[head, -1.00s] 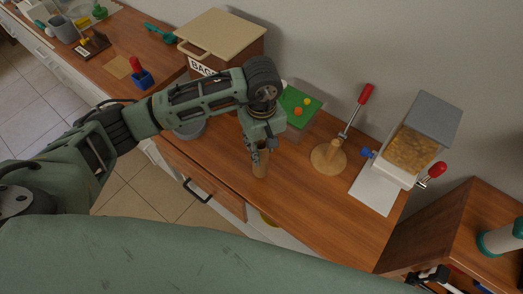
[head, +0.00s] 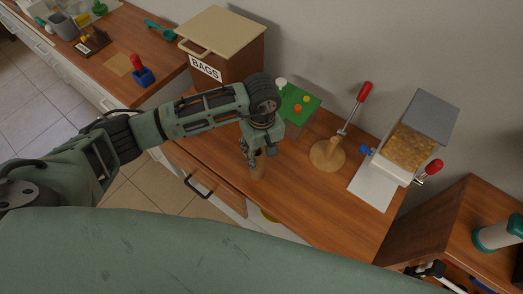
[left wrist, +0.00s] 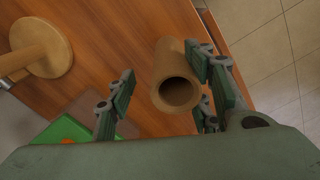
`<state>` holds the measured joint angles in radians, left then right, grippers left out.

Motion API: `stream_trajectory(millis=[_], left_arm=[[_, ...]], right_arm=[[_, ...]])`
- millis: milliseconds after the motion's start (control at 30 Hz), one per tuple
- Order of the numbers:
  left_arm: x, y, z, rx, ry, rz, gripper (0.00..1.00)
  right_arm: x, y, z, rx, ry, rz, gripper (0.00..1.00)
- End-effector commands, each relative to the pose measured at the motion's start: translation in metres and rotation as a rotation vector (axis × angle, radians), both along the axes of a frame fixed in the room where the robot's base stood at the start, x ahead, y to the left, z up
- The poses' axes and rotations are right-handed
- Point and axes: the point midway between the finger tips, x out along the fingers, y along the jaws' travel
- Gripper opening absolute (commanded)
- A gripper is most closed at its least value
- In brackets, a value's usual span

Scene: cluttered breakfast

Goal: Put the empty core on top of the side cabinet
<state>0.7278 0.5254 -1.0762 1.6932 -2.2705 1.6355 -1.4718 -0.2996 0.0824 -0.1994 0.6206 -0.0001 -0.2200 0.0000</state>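The empty core, a brown cardboard tube (head: 258,168), stands on the wooden counter near its front edge, below my left gripper. In the left wrist view the hollow end of the core (left wrist: 176,94) faces the camera. My left gripper (head: 257,152) is open; in the left wrist view its fingers (left wrist: 165,92) are spread apart with the core between them, nearer the right-hand finger. I cannot tell if that finger touches it. The side cabinet (head: 450,212) is at the right edge of the head view.
A round wooden stand (head: 327,155) and a grain dispenser (head: 408,150) stand right of the core. A white-and-green cylinder (head: 495,236) occupies part of the cabinet top.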

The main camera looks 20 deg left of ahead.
Motion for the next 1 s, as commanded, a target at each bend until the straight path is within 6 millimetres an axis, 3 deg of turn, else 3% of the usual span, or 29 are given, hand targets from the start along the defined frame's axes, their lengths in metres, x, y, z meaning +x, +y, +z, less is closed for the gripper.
stream_trajectory(millis=[367,467,800,1000], left_arm=[[0.001,0.000,0.006,-0.001,-0.002,0.000,0.48],[0.002,0.000,0.020,-0.001,-0.006,-0.002,0.48],[0.002,0.000,0.092,0.000,-0.006,0.000,0.48],[0.001,0.000,0.117,0.001,-0.002,0.001,0.48]], right_arm=[[0.000,0.000,0.003,0.000,0.001,-0.001,0.40],[0.000,0.000,-0.007,0.000,0.001,-0.001,0.40],[-0.001,0.002,-0.034,0.002,0.001,-0.001,0.40],[-0.001,0.004,-0.040,0.005,0.001,-0.002,0.40]])
